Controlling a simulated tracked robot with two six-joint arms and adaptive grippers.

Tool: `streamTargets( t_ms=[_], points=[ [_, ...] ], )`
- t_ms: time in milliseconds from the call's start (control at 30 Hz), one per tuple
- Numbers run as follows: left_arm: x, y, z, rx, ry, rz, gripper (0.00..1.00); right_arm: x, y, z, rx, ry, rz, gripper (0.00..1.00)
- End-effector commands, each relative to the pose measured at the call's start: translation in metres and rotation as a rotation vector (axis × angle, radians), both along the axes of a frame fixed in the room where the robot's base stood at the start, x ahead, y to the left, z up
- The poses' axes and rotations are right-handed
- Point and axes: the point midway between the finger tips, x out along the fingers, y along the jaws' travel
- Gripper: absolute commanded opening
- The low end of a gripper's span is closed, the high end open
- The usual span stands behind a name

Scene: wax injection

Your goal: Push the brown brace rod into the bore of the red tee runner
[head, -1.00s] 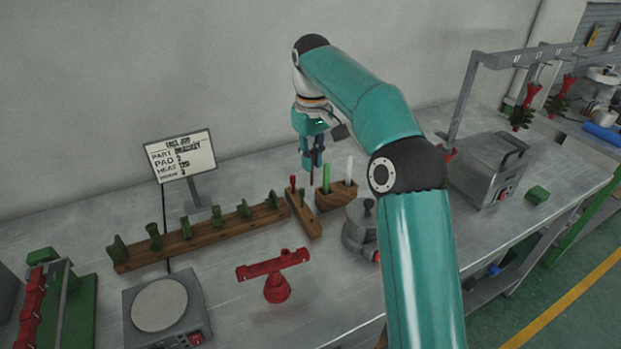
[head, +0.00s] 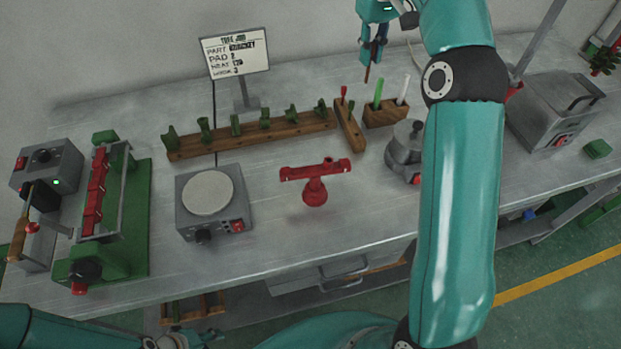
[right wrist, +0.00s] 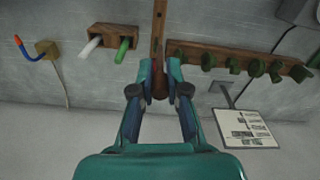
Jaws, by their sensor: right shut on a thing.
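The red tee runner (head: 315,186) stands upright on the bench, its crossbar on top; the bore opening is too small to make out. My right gripper (head: 372,52) is at the back of the bench, above and behind the small wooden racks, well away from the tee. It is shut on the brown brace rod (head: 367,73), which points down from the fingers. In the right wrist view the rod (right wrist: 160,87) shows end-on between the fingertips (right wrist: 160,75).
A long wooden rack (head: 250,137) with several green parts, a small rack (head: 350,128) and a pen block (head: 385,115) stand behind the tee. A hot plate (head: 184,225) is left of it, a grey pot (head: 403,150) right. Bench in front is clear.

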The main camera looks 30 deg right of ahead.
Motion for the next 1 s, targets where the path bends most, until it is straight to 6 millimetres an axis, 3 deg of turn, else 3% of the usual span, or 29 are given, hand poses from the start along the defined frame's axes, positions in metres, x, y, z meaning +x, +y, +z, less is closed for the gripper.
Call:
streamTargets(
  t_ms=[667, 1000],
  points=[
    [0.0, 0.0, 0.0, 0.0, 0.0, 0.0, 0.4, 0.005, -0.002, -0.001, -0.001, 0.0, -0.003, 0.0],
    [0.0, 0.0, 0.001, 0.0, 0.0, 0.0, 0.4, 0.01, 0.011, -0.034, 0.0, 0.003, 0.046, 0.0]
  ],
)
